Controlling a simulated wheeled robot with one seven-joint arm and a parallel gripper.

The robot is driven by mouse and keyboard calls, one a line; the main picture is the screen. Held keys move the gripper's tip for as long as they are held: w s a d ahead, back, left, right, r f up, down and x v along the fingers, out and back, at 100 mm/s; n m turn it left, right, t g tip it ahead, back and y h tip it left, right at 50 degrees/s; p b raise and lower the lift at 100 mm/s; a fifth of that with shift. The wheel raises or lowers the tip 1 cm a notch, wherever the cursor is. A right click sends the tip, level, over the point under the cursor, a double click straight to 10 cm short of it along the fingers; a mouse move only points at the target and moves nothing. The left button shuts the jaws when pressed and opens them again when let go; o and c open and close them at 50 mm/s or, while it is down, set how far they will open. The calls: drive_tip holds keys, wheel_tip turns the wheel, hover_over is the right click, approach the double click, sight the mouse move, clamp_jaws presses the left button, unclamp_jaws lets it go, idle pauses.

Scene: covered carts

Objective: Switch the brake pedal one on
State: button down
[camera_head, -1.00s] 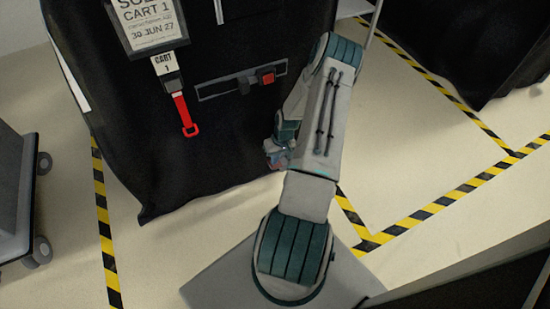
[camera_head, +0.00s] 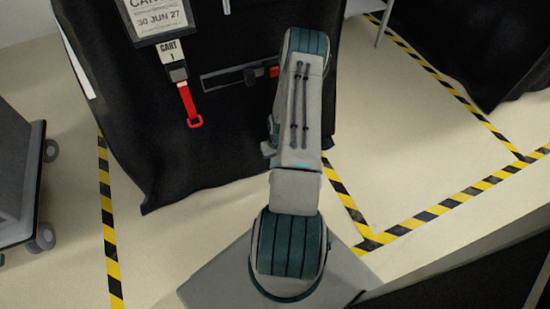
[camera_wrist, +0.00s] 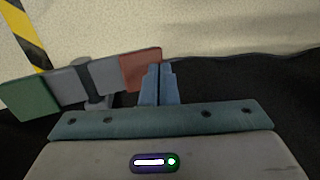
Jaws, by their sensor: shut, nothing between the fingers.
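The brake pedal shows only in the wrist view, as a bar with a green pad (camera_wrist: 29,99) at the left end, grey plates (camera_wrist: 99,76) in the middle and a red pad (camera_wrist: 139,69) at the right end. The bar tilts up to the right in that picture. My gripper (camera_wrist: 158,70) is shut and empty, its blue fingertips overlapping the right edge of the red pad. I cannot tell whether they touch it. In the head view my arm hides the pedal and most of the gripper.
Yellow-black tape (camera_head: 108,220) marks the floor. A grey wheeled cart (camera_head: 15,180) stands left.

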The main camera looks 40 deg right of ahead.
drive_tip(key=shift+a+f, duration=0.15)
drive_tip(key=shift+f, duration=0.15)
idle(0.4)
drive_tip(key=a+r+p, duration=0.1)
drive_tip(key=r+p, duration=0.2)
drive_tip(key=r, duration=0.4)
drive_tip(key=w+a+r+p, duration=0.1)
drive_tip(key=a+r+p, duration=0.1)
drive_tip(key=r, duration=0.5)
drive_tip(key=shift+p, duration=0.65)
